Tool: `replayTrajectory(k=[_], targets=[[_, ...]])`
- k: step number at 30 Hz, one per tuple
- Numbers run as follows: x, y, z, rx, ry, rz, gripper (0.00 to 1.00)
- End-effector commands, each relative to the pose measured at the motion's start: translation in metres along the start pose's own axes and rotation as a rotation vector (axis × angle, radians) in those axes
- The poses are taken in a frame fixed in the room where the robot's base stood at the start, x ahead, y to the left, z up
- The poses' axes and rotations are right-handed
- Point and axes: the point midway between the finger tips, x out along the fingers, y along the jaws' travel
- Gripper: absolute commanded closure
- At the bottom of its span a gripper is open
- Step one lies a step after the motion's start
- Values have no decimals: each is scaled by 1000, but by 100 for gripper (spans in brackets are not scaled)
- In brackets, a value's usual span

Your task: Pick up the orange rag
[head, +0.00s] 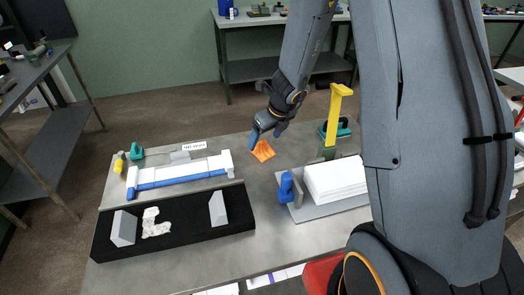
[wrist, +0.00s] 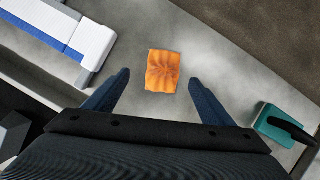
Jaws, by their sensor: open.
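The orange rag (head: 263,151) lies crumpled on the grey table (head: 262,205), towards its far edge in the head view. In the wrist view the rag (wrist: 162,71) lies a little beyond the fingertips, roughly centred between them. My gripper (head: 265,134) is above and right beside the rag in the head view. In the wrist view my gripper (wrist: 161,80) has its two dark blue fingers spread wide with nothing between them. It is open and empty. I cannot tell exactly how high the fingertips are above the table.
A white and blue device (head: 180,176) lies left of the rag. A black tray (head: 175,225) with grey blocks is nearer. A yellow-handled tool (head: 338,105), a teal item (wrist: 281,124), a blue object (head: 287,187) and a white stack (head: 333,178) stand to the right. Table around the rag is clear.

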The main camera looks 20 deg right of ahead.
Motion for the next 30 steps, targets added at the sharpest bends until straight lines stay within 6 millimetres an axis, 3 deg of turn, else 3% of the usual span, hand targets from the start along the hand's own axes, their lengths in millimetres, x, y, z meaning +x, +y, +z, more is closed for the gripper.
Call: replayTrajectory(k=[13, 23, 30], targets=[[54, -7, 6, -4, 2, 2, 23], [60, -7, 6, -5, 0, 1, 23], [60, -7, 6, -5, 0, 1, 61]])
